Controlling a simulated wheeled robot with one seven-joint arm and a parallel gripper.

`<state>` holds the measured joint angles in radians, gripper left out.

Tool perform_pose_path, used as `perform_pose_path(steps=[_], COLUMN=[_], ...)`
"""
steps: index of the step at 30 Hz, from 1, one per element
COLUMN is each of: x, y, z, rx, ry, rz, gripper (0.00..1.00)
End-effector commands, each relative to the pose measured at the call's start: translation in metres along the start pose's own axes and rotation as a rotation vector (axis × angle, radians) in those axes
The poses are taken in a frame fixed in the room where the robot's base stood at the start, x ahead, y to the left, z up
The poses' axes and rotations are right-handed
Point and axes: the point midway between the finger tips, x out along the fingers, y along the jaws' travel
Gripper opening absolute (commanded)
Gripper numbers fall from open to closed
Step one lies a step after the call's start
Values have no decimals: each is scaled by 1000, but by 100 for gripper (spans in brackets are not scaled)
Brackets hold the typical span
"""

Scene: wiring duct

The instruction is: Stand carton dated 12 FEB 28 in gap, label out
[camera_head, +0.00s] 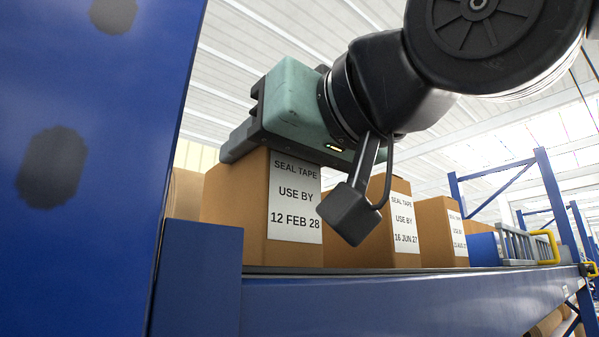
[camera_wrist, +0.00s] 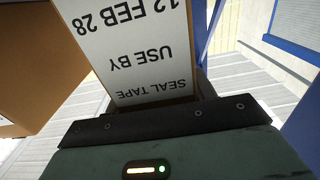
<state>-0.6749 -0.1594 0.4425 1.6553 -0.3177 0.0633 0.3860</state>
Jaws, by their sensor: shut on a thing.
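The carton dated 12 FEB 28 (camera_head: 245,225) is brown, with a white label reading SEAL TAPE, USE BY 12 FEB 28. It is upright at the left end of the row, label facing outward past the shelf's front beam. My gripper (camera_head: 262,140) is above it and shut on its top part; the fingertips are mostly hidden. The wrist view shows the carton's label (camera_wrist: 135,50) upside down, close to my gripper (camera_wrist: 165,115). The carton's lower edge meets the beam's top line, so I cannot tell if it rests on the shelf.
A carton dated 16 JUN 27 (camera_head: 375,245) stands just right of it, and another labelled carton (camera_head: 437,235) farther right. A blue rack upright (camera_head: 100,150) is close on the left. The blue front beam (camera_head: 400,300) runs below. A blue bin (camera_head: 483,250) is farther along.

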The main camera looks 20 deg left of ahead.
Motion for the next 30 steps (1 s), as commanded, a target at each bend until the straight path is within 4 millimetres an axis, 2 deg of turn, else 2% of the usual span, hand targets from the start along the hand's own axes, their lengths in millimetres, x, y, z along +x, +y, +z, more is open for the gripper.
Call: perform_pose_path(steps=[4,5,6,7,19,26,30], x=[0,0,0,0,-2,-29,-54], y=[0,0,0,0,-1,-2,-2], z=[4,3,3,3,-1,0,5], rx=[0,0,0,0,-1,1,1], ry=[1,0,0,0,0,2,4], rz=[0,0,0,0,-1,-4,-5], gripper=[11,63,74,76,76,76,76])
